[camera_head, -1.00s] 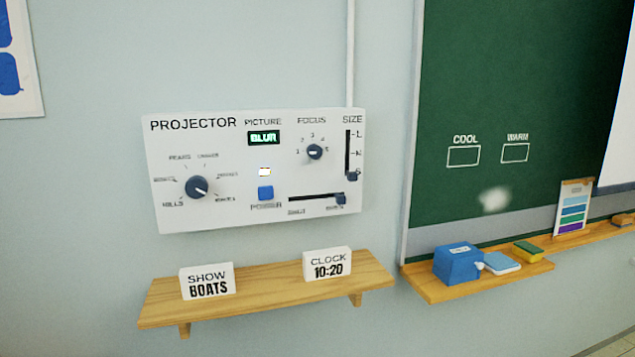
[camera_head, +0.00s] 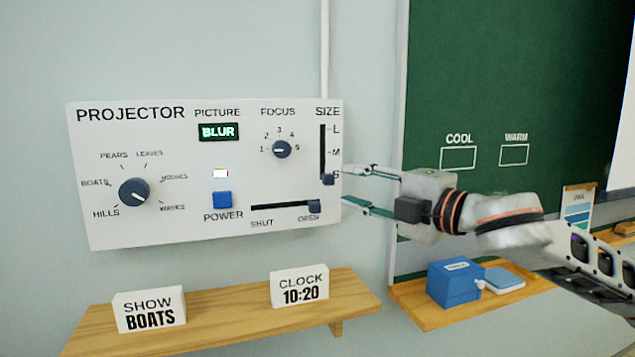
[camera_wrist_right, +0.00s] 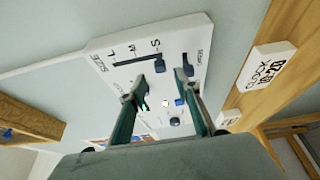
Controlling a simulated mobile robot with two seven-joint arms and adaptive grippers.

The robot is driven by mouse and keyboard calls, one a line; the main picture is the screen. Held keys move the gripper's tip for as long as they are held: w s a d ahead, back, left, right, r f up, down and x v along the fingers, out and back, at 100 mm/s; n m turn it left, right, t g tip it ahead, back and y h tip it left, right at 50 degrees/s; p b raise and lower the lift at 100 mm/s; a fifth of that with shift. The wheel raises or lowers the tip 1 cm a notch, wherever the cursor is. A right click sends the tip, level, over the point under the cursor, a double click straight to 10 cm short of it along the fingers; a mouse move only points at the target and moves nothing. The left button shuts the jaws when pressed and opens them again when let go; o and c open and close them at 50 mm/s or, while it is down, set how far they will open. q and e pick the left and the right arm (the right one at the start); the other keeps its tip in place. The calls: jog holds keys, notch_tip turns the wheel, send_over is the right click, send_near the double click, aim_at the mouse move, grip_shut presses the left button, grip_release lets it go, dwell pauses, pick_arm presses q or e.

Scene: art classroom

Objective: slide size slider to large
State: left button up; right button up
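The size slider is a dark knob (camera_head: 328,179) at the bottom of a vertical slot, beside the S mark on the white projector panel (camera_head: 100,225). In the right wrist view the size knob (camera_wrist_right: 160,66) sits at the S end of its slot, between the fingertips in the picture. My right gripper (camera_head: 350,186) is open and empty at the panel's right edge, just right of the knob. It also shows open in the right wrist view (camera_wrist_right: 157,80). I cannot tell whether a finger touches the panel. My left gripper is not in view.
The shutter slider knob (camera_head: 315,207) is at OPEN, close below the size knob. A wooden shelf (camera_head: 225,320) below holds a SHOW BOATS block (camera_head: 149,309) and a CLOCK block (camera_head: 299,286). A blue box (camera_head: 454,283) stands on the chalkboard ledge at right.

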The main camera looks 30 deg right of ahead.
aim_at(332, 182)
jog(key=shift+w+a+r, duration=0.15)
jog(key=shift+w, duration=0.5)
jog(key=shift+w+p, duration=0.4)
jog(key=shift+w, duration=0.1)
jog(key=shift+w+d+f, duration=0.2)
jog(key=shift+w+f, duration=0.05)
jog(key=shift+f, duration=0.05)
jog(key=shift+w+a+b, duration=0.2)
jog(key=shift+w+b, duration=0.3)
jog(key=shift+w, duration=0.05)
jog(key=shift+w+a+b, duration=0.15)
jog(key=shift+w+b, duration=0.3)
jog(key=shift+w, duration=0.05)
jog(key=shift+w+f, duration=0.15)
jog(key=shift+w, duration=0.2)
jog(key=shift+w+a+b, duration=0.1)
jog(key=shift+w+b, duration=0.4)
jog(key=shift+w, duration=0.35)
jog(key=shift+w+a+r, duration=0.1)
jog(key=shift+a+r, duration=0.05)
jog(key=shift+r, duration=0.1)
jog(key=c, duration=0.9)
grip_shut()
